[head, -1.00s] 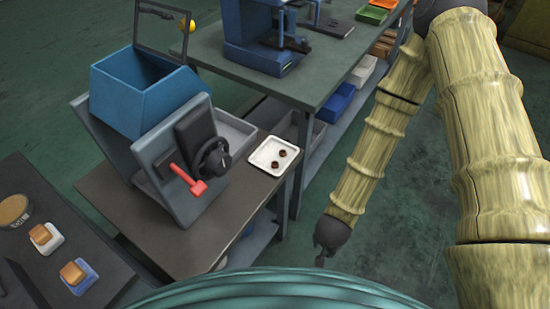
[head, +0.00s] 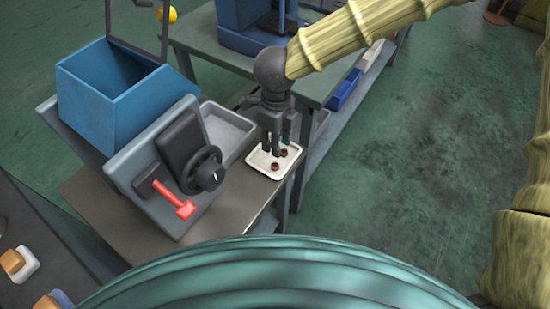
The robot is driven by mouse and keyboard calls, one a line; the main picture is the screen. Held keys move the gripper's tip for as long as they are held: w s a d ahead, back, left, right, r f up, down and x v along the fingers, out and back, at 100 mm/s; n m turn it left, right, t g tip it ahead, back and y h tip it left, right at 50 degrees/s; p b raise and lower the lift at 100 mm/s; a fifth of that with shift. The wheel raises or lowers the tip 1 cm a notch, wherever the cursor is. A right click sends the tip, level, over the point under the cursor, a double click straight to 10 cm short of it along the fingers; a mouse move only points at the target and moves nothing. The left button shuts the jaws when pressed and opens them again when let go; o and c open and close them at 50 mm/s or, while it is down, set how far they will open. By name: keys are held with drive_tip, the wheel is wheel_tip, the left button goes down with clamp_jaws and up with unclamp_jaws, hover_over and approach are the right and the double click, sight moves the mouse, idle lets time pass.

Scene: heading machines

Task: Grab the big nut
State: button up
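Two small brown nuts lie on a white tray (head: 255,163). One nut (head: 284,152) is toward the back right of the tray, and the other nut (head: 275,167) is nearer the front. They look close in size, so I cannot tell which is the big one. My gripper (head: 271,152) points down over the tray, just left of the nuts. Its fingers look apart with nothing between them. I cannot tell how far the fingertips are above the tray.
The tray sits at the corner of a dark table (head: 235,205). A machine with a blue hopper (head: 110,95), a black dial (head: 207,170) and a red lever (head: 178,203) stands to the left. Open floor lies to the right.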

hover_over(274, 165)
drive_tip(key=shift+s+d+f, duration=0.1)
drive_tip(key=shift+f, duration=1.35)
drive_tip(key=shift+s+d+f, duration=0.1)
drive_tip(key=shift+f, duration=1.3)
drive_tip(key=shift+w+a+f, duration=0.1)
drive_tip(key=shift+w+f, duration=0.05)
drive_tip(key=shift+f, duration=1)
drive_tip(key=shift+w+a+f, duration=0.1)
drive_tip(key=shift+f, duration=1)
drive_tip(key=c, duration=0.7)
